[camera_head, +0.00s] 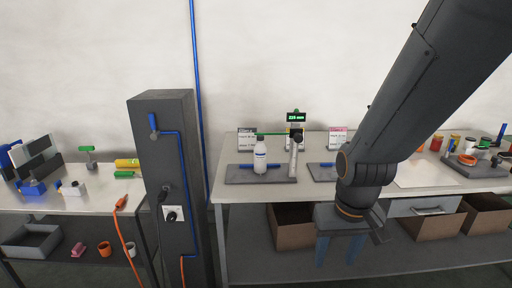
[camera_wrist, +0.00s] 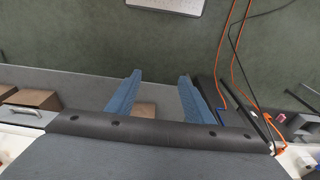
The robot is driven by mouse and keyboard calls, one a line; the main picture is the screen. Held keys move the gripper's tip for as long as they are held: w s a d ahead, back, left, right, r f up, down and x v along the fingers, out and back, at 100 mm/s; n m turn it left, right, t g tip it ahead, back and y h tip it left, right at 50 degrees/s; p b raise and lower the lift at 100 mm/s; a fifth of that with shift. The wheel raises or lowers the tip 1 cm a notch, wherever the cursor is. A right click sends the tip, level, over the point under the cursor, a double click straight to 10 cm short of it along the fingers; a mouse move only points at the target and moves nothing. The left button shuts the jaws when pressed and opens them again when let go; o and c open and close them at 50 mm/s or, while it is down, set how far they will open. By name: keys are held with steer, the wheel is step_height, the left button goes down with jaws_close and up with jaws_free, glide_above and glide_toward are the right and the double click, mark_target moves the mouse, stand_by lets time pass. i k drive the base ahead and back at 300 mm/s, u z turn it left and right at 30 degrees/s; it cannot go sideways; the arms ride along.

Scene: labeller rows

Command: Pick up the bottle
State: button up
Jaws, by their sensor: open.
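My gripper (camera_head: 341,252) hangs in front of the table's front edge, right of the bottle and lower in the picture. Its two blue fingers point down, apart and empty. In the wrist view the open fingers (camera_wrist: 158,85) show over the floor and the lower shelf; the bottle is not in that view.
A dark pillar (camera_head: 165,110) with a socket and cables stands left of the table (camera_head: 230,192). Cardboard boxes (camera_head: 292,229) sit on the shelf below. A second pad (camera_head: 322,172) lies right of the stand. Jars and tools fill the right end. Orange cables (camera_wrist: 232,60) run across the floor.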

mark_target(260, 151)
steer(key=u, duration=0.8)
steer(key=k, duration=0.8)
steer(key=z, duration=0.75)
steer(key=i, duration=1.95)
steer(key=u, duration=0.45)
